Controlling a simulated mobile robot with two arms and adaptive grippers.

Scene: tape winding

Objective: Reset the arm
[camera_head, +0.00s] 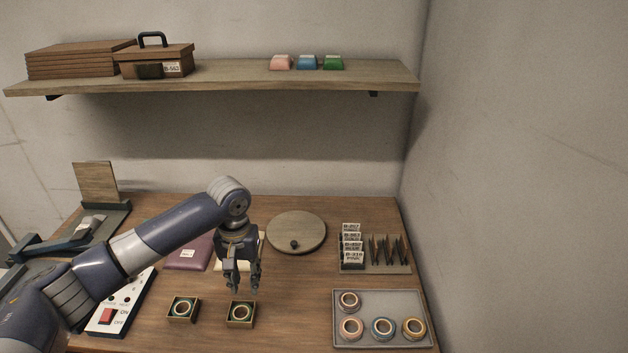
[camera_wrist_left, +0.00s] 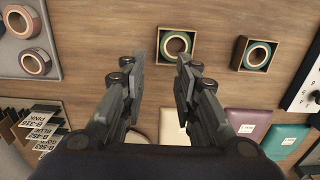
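My left gripper (camera_head: 244,289) hangs down over the wooden table, just behind the right one of two small open boxes in the head view. In the left wrist view its two fingers (camera_wrist_left: 161,62) stand apart with nothing between them. The right box (camera_head: 241,322) holds a green-rimmed tape roll (camera_head: 241,312); this box (camera_wrist_left: 177,57) shows just beyond the fingertips in the wrist view. The left box (camera_head: 182,318) holds a similar roll (camera_head: 182,309), also seen in the wrist view (camera_wrist_left: 257,55). My right gripper is not in view.
A grey tray (camera_head: 375,328) with several tape rolls and a rack of labelled cards (camera_head: 375,266) stand at right. A round wooden disc (camera_head: 296,232) lies behind. A switch panel (camera_head: 122,302) is at left. A shelf (camera_head: 215,83) spans the wall above.

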